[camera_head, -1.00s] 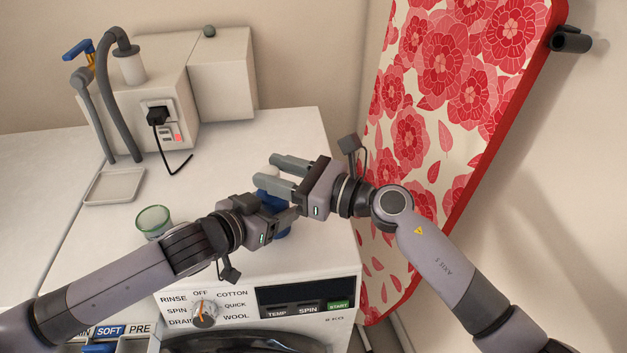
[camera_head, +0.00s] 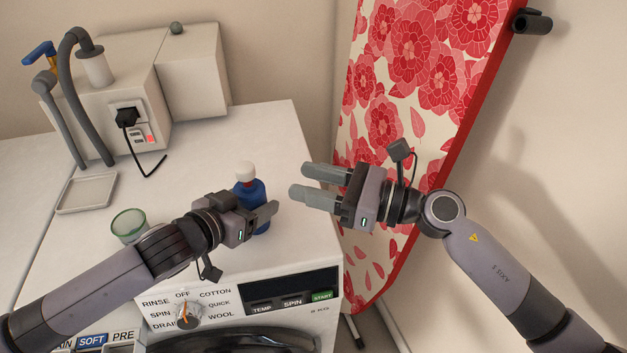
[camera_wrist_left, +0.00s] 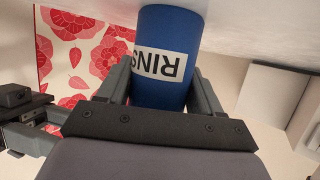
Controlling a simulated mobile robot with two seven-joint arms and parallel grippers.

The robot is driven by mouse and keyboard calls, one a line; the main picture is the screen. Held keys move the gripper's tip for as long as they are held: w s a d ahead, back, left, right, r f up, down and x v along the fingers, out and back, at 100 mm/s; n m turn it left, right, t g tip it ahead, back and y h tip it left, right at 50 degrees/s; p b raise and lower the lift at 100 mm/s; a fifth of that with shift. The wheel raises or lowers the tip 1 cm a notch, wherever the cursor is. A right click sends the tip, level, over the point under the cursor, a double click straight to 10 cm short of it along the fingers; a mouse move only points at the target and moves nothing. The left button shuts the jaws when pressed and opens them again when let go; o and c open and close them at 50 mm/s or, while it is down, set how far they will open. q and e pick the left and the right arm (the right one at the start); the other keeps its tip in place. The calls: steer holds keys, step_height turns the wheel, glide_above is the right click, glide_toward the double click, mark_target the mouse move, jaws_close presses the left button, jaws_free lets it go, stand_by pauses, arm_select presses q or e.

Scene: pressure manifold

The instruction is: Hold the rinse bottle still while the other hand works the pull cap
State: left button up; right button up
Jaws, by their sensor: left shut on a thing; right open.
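The rinse bottle (camera_head: 252,190) is blue with a white pull cap (camera_head: 245,171) and stands upright on the white washing machine top. My left gripper (camera_head: 262,216) is shut on the bottle's body, partly hiding it in the head view. In the left wrist view the blue bottle (camera_wrist_left: 166,93) sits between both fingers, with its "RINS" label upside down. My right gripper (camera_head: 307,184) is open and empty, to the right of the bottle and apart from the cap, its fingers pointing left.
A green glass cup (camera_head: 129,223) stands left of my left arm. A shallow tray (camera_head: 86,194) and a wall box with hoses and plug (camera_head: 127,117) are behind. A red floral ironing board (camera_head: 400,120) stands close behind my right gripper.

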arm_select(q)
steer(key=o, duration=1.2)
